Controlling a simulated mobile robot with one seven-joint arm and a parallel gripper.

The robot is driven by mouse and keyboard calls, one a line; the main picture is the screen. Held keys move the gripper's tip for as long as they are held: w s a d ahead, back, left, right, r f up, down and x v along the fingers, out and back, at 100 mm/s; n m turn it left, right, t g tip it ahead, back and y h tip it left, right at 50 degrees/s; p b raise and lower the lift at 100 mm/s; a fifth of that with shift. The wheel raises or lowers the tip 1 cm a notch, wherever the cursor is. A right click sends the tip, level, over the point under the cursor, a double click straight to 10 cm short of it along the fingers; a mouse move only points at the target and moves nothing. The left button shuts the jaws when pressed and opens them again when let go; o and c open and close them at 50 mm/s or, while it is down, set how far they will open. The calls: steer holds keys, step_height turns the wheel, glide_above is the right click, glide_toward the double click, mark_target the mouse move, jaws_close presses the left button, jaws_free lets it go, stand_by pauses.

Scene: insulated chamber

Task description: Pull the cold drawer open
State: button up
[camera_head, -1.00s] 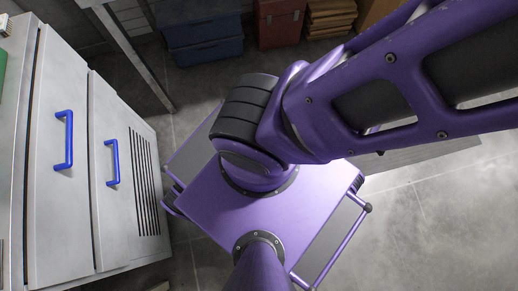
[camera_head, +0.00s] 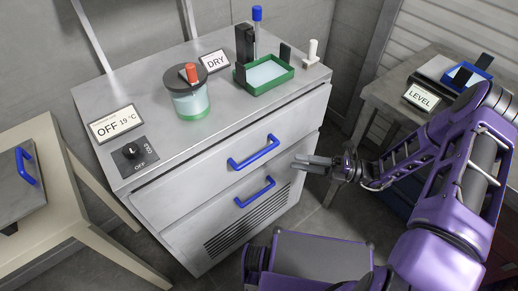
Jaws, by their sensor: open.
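A grey metal cabinet has two fronts, one above the other, each with a blue bar handle. The upper front (camera_head: 190,183) has its handle (camera_head: 254,152) at mid-width, and the lower front (camera_head: 205,217) has its handle (camera_head: 255,192) just below. Both fronts look closed and flush. I cannot tell from any label which one is the cold drawer. My gripper (camera_head: 298,162) is open and empty, pointing left. In the picture it is to the right of both handles and apart from them.
On the cabinet top (camera_head: 150,90) are an OFF 19 °C sign (camera_head: 116,123), a dial (camera_head: 131,151), a lidded jar (camera_head: 188,98), a DRY sign (camera_head: 214,61) and a green tray (camera_head: 264,74). A side table (camera_head: 50,225) stands left; a bench with a LEVEL sign (camera_head: 422,97) stands right.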

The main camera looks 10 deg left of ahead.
mark_target(259, 153)
steer(key=a, duration=0.4)
steer(key=a+r, duration=0.1)
steer(key=a, duration=0.3)
steer(key=s+a, duration=0.1)
steer(key=a, duration=0.3)
steer(key=shift+a+r, duration=0.1)
steer(key=shift+r, duration=0.25)
jaws_close()
steer(key=shift+w, duration=0.1)
stand_by(0.6)
